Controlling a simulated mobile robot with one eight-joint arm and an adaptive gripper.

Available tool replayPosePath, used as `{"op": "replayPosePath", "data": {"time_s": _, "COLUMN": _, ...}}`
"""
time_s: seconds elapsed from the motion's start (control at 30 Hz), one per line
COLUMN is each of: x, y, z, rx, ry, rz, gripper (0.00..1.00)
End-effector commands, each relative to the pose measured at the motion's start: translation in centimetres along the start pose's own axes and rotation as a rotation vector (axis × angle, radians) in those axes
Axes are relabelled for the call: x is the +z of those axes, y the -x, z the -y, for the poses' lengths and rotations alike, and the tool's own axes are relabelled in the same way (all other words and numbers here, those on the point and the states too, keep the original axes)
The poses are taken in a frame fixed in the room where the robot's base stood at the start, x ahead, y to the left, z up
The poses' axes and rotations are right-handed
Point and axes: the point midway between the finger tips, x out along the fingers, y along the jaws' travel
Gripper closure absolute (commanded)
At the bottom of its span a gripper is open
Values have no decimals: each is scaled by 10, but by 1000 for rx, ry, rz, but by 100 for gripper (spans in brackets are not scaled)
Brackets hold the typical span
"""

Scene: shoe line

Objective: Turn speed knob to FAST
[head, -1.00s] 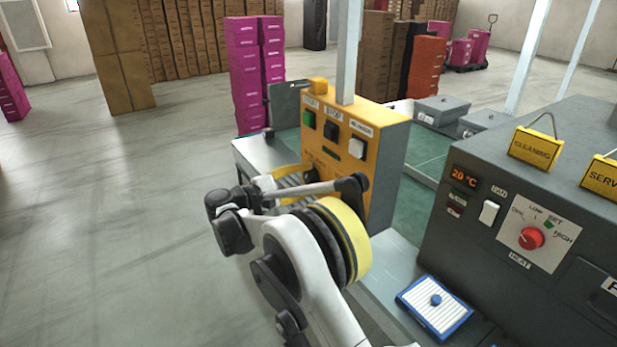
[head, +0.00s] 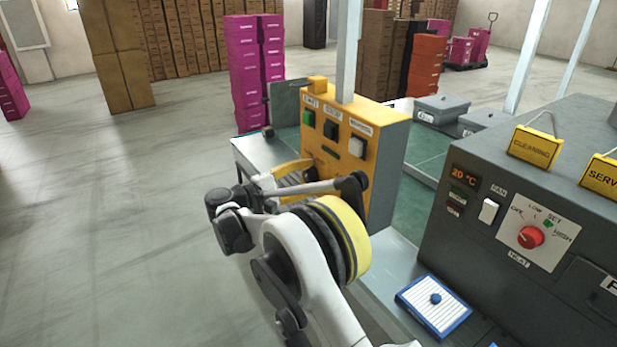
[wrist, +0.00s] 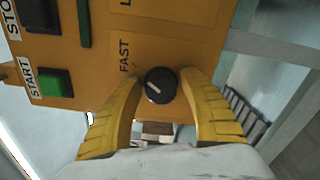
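The speed knob (wrist: 160,85) is black and round with a white pointer line. It sits on the yellow control panel (wrist: 185,35), which also shows in the head view (head: 375,135). The word FAST is printed beside the knob, up and left of it in the wrist view. The pointer line lies slantwise; which end marks the setting is hard to tell. My gripper (wrist: 160,77) is open, with one yellow finger on each side of the knob and narrow gaps showing. In the head view, my gripper (head: 298,172) is at the panel, and my arm partly hides the knob area.
A green START button (wrist: 55,82) and a dark STOP button (wrist: 40,15) are near the fingers on the same panel. A grey heater with a red knob (head: 530,237) stands at right. A blue-framed tray (head: 462,318) lies on the bench.

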Motion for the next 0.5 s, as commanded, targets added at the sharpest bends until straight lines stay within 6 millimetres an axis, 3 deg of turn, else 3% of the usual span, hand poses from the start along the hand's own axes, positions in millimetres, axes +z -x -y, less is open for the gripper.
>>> {"op": "replayPosePath", "data": {"time_s": 0.33, "x": 0, "y": 2, "z": 0, "rx": -1, "ry": 1, "rz": -1, "gripper": 42}}
{"op": "replayPosePath", "data": {"time_s": 0.5, "x": -1, "y": 23, "z": 0, "rx": 0, "ry": 1, "rz": -4, "gripper": 42}}
